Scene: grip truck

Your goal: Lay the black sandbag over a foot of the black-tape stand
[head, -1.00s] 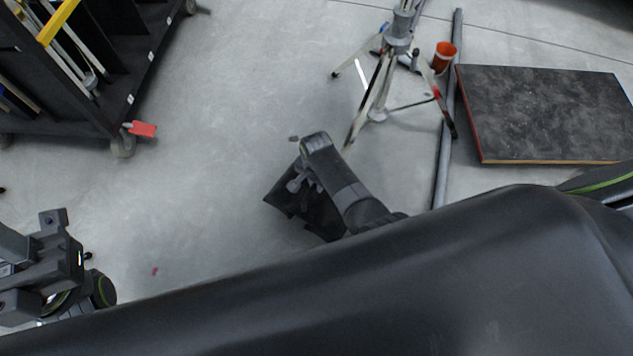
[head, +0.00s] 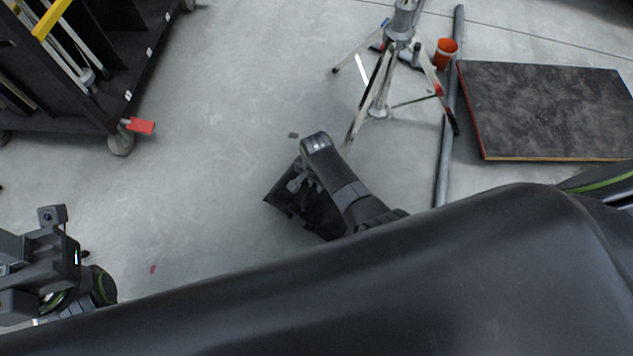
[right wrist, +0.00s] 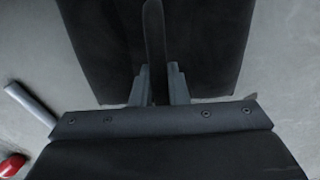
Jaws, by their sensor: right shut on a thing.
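The black sandbag (head: 318,214) hangs from my right gripper (head: 299,183), low and left of the stand, clear of its feet. In the right wrist view the gripper (right wrist: 158,88) is shut on the bag's upright dark strap, with the bag's black halves (right wrist: 208,42) on either side. A grey metal stand (head: 380,98) with spread legs stands at the top centre; one leg points toward my right gripper. I see black, white and red marks on its legs but cannot tell which is the black tape. My left gripper (head: 42,235) is at the left edge, its fingers unclear.
A black wheeled cart (head: 105,70) is at the upper left, with a red tag near its wheel. The floor between cart and stand is clear.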

